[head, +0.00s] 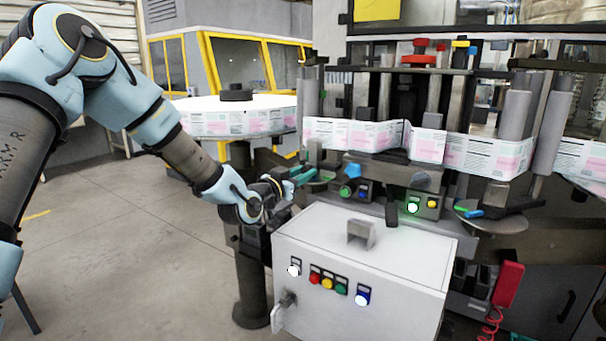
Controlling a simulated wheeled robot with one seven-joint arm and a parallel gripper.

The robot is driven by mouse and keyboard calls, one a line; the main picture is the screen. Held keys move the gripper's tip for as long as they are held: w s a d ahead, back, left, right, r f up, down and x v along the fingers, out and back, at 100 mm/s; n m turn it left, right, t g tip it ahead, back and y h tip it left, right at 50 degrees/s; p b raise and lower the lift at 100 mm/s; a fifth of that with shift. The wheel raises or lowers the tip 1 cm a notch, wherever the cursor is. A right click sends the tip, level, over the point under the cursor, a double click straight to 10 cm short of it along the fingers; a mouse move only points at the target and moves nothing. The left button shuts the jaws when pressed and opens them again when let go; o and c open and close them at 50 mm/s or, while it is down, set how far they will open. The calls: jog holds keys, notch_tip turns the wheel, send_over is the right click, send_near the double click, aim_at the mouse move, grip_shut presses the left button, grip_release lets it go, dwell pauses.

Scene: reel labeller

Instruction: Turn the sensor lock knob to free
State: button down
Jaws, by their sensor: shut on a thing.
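My gripper (284,186) reaches in from the left in the head view, at the left end of the labeller's front. Its jaws are shut on a small part there, which seems to be the sensor lock knob. The fingers and wrist hide most of that part, so its pointer and setting cannot be read. Teal handles (318,176) show just right of the fingers. A blue lobed knob (352,171) sits further right on a metal block, apart from my gripper.
A grey control box (375,249) with coloured buttons and a side handle stands just below and right of my gripper. The label web (352,134) runs behind. A dark post (249,290) stands below my wrist. The floor (130,240) at left is clear.

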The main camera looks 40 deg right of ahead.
jog(key=shift+f+n+b, duration=0.1)
jog(key=shift+n+b, duration=0.25)
jog(key=shift+n, duration=0.05)
jog(key=n+b, duration=0.9)
jog(key=n, duration=2)
jog(key=shift+r, duration=0.2)
dwell(0.3)
jog(key=c, duration=0.6)
grip_release()
